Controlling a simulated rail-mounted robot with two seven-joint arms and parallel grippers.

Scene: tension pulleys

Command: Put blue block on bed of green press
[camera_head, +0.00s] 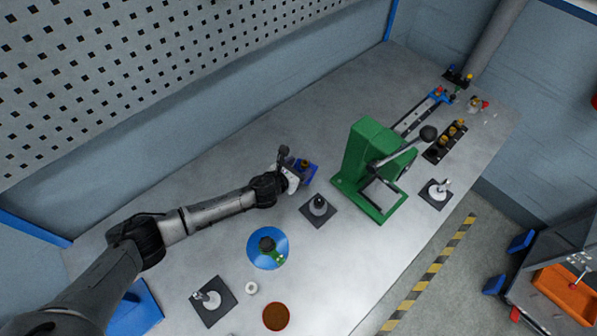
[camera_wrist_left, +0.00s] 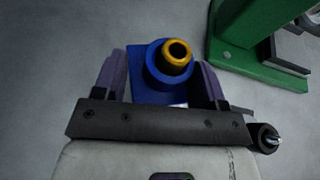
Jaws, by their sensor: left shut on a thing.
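The blue block (camera_wrist_left: 140,68), with a gold ring on a blue round part, sits between the fingers of my left gripper (camera_wrist_left: 158,85) in the left wrist view. My left gripper (camera_head: 297,172) is shut on it; the block also shows in the head view (camera_head: 309,172). The green press (camera_head: 364,150) stands to the right of the gripper, with a black-knobbed lever and a flat green base. Its base edge shows at the upper right of the left wrist view (camera_wrist_left: 242,62). The block is apart from the press. My right gripper is not in view.
A black plate with a grey cone (camera_head: 318,207) lies between gripper and press, slightly nearer the front. A blue disc (camera_head: 268,248), a brown round dish (camera_head: 276,316) and another black plate (camera_head: 213,301) lie toward the front. A rail and a black holder (camera_head: 444,142) lie beyond the press.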

